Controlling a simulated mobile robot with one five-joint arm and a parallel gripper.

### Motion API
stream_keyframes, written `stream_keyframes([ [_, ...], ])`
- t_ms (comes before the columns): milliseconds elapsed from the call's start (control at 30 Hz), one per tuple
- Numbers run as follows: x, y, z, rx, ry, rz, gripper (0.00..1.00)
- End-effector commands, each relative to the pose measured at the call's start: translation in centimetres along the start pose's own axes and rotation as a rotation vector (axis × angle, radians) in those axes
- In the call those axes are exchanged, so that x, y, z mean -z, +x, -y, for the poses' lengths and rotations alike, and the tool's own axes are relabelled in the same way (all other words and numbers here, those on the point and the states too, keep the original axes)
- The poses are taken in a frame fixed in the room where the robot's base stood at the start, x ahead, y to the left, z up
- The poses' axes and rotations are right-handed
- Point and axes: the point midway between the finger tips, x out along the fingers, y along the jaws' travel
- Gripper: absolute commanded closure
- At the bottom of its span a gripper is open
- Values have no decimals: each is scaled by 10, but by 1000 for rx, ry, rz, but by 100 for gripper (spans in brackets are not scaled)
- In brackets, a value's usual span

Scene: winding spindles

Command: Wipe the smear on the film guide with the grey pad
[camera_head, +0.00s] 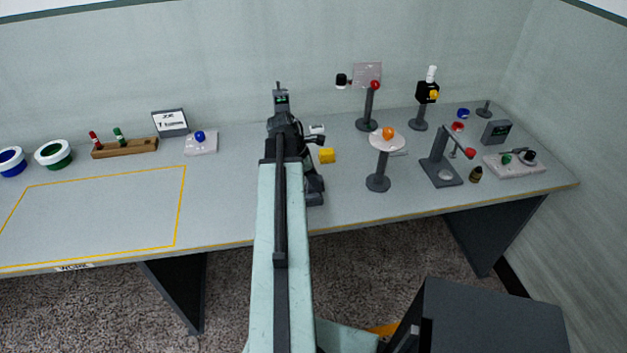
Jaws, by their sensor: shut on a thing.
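My arm reaches from the bottom centre over the table. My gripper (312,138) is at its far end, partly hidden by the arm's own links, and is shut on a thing. A small pale grey piece (317,129) shows at the jaws; it looks like the grey pad, but most of it is hidden. A translucent pinkish plate (367,72) stands upright at the back, right of the gripper and apart from it; it may be the film guide. I cannot make out a smear on it.
A red-topped post (370,108), a round-topped stand (378,182) with an orange ball, and a dark angled stand (440,172) fill the right side. The yellow-outlined area (100,215) at left is clear.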

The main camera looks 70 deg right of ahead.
Motion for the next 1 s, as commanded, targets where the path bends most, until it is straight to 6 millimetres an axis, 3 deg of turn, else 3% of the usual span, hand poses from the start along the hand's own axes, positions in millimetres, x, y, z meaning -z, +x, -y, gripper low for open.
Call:
stream_keyframes([
  [400, 34, -16, 0, 1, -1, -4, 98],
  [733, 43, -19, 0, 0, -1, -3, 98],
  [1000, 69, -27, 0, 1, -1, -4, 98],
])
